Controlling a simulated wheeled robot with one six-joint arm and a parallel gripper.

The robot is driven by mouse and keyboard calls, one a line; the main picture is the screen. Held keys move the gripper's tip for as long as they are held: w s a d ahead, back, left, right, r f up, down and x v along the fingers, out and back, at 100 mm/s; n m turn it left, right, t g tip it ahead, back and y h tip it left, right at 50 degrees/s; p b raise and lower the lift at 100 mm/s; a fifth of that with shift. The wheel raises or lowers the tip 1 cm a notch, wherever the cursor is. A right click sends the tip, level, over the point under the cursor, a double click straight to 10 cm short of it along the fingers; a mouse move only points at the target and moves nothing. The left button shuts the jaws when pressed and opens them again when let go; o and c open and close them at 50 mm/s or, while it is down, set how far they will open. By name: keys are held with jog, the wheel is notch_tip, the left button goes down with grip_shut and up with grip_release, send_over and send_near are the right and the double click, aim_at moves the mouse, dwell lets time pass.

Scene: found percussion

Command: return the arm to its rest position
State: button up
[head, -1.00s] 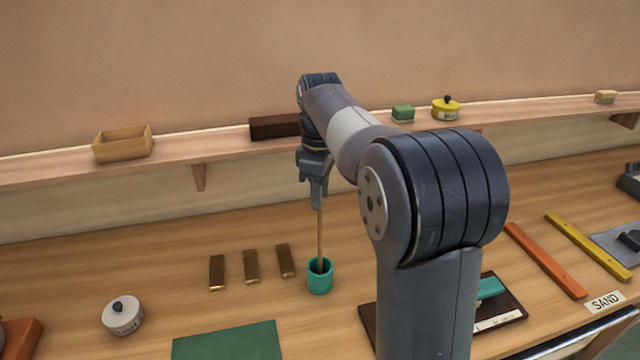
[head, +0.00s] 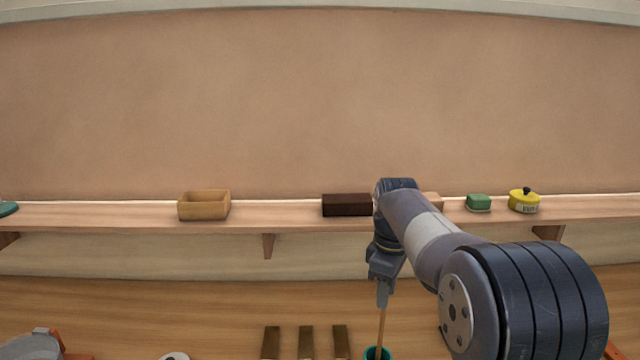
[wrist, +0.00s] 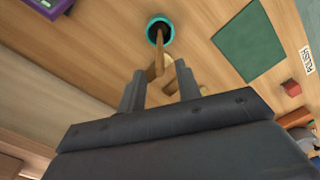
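My gripper (head: 383,302) is on the arm that reaches forward from the right of the head view, pointing down over the bench. A thin wooden stick (head: 381,328) stands in a teal cup (head: 376,353) directly below it. In the wrist view, the two fingers (wrist: 160,88) are apart, with gaps between them and the stick (wrist: 156,62). The stick's upper end lies between or just behind the fingers. A rounded tan part shows beside it, partly hidden. The cup's rim (wrist: 160,22) shows at the top of the wrist view.
A green mat (wrist: 250,42) shows in the wrist view.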

aim_at(384, 314)
notch_tip(384, 314, down, 7)
jog(key=shift+r, duration=1.9)
